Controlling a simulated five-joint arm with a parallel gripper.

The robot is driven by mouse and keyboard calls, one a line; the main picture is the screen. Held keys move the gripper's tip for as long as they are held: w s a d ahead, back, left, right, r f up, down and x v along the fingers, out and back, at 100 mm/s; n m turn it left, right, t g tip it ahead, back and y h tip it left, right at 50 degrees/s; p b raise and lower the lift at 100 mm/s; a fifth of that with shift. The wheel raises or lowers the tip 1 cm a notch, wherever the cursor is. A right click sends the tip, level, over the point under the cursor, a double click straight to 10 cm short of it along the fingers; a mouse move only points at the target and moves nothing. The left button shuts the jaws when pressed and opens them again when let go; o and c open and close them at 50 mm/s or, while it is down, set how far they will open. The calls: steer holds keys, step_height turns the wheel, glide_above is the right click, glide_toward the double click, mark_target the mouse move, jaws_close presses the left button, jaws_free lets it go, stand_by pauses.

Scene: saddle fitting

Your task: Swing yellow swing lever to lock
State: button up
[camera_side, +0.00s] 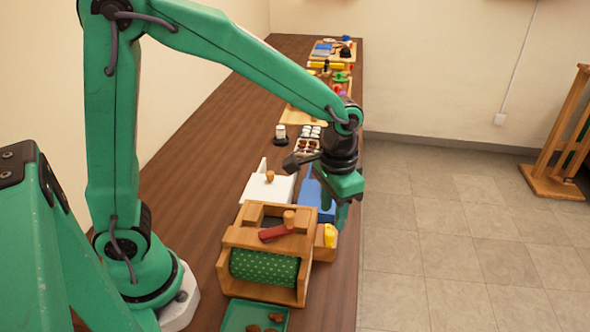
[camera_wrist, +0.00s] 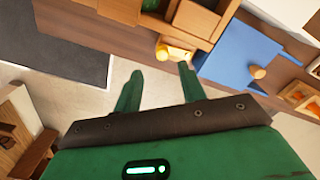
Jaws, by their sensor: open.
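The yellow swing lever (camera_side: 329,235) sits at the right side of a wooden frame (camera_side: 243,238), on a small wooden block by the table's right edge. It also shows in the wrist view (camera_wrist: 174,53), lying just beyond my fingertips. My gripper (camera_side: 341,218) points down close above and beside the lever. In the wrist view my two green fingers (camera_wrist: 160,70) are apart with nothing between them. In the side view the fingers partly hide the area behind the lever. A green dotted cushion (camera_side: 264,267) lies in the frame, and a red lever (camera_side: 276,233) lies on top.
A blue board (camera_side: 313,196) and a white board (camera_side: 262,190) with a wooden knob lie behind the frame. A green tray (camera_side: 238,316) with brown pieces is in front. Several small items line the table farther back. Open floor (camera_side: 450,220) lies to the right.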

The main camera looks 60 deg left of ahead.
mark_target(330, 233)
steer(key=shift+a+f, duration=0.15)
steer(key=shift+f, duration=3.25)
